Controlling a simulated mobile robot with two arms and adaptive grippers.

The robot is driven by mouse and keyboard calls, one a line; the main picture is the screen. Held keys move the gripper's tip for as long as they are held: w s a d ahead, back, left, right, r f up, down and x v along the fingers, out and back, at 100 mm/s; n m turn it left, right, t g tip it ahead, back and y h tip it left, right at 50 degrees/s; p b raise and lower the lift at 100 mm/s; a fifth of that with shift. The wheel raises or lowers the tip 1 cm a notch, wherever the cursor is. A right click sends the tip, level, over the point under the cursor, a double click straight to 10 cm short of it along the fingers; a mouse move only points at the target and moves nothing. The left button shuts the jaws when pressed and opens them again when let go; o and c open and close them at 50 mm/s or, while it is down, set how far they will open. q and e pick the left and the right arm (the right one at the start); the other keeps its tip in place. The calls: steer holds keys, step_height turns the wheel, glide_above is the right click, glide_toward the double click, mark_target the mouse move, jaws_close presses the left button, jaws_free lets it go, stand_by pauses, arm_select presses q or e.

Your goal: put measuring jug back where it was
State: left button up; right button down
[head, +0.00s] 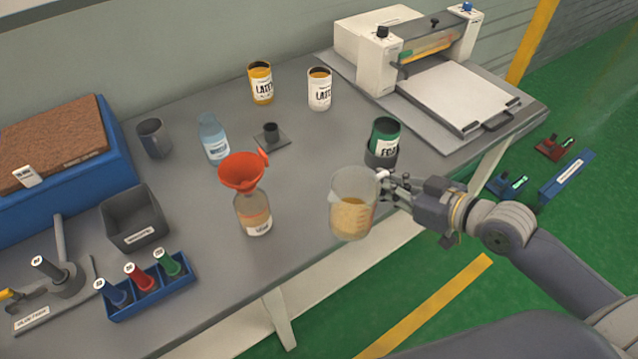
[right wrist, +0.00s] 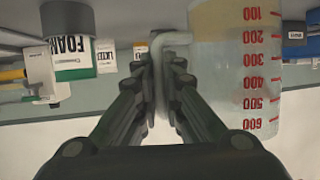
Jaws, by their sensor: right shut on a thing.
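The measuring jug (head: 352,207) is clear with amber liquid in its lower part. It is near the front edge of the grey bench in the head view. My right gripper (head: 388,186) is shut on its handle from the right. In the right wrist view the jug (right wrist: 235,70) shows red volume marks, and the gripper fingers (right wrist: 165,65) close around the handle (right wrist: 172,38). The picture there is upside down. I cannot tell whether the jug's base touches the bench. My left gripper is not in view.
A bottle (head: 252,212) with a red funnel (head: 241,172) stands left of the jug. A green foam can (head: 384,138) in a dark holder stands behind it. Latex cans (head: 319,88), a water bottle (head: 213,138) and a roller machine (head: 425,65) are farther back. A grey bin (head: 134,218) is left.

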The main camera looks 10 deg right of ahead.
steer(key=shift+w+a, duration=0.1)
steer(key=shift+w, duration=0.15)
steer(key=w+f+p, duration=0.1)
steer(key=w, duration=0.4)
steer(key=w+a+f+p, duration=0.1)
steer(key=w+f, duration=0.1)
steer(key=w, duration=0.3)
steer(key=w+a+f+p, duration=0.1)
steer(key=w+f, duration=0.1)
steer(key=w, duration=0.3)
steer(key=shift+w+a, duration=0.2)
steer(key=shift+a, duration=0.05)
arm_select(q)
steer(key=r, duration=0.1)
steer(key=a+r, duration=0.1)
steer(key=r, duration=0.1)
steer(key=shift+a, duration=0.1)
arm_select(e)
steer(key=shift+f, duration=0.2)
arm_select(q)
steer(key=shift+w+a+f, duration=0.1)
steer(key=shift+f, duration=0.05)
arm_select(e)
steer(key=c, duration=1.7)
jaws_free()
steer(key=shift+r, duration=0.15)
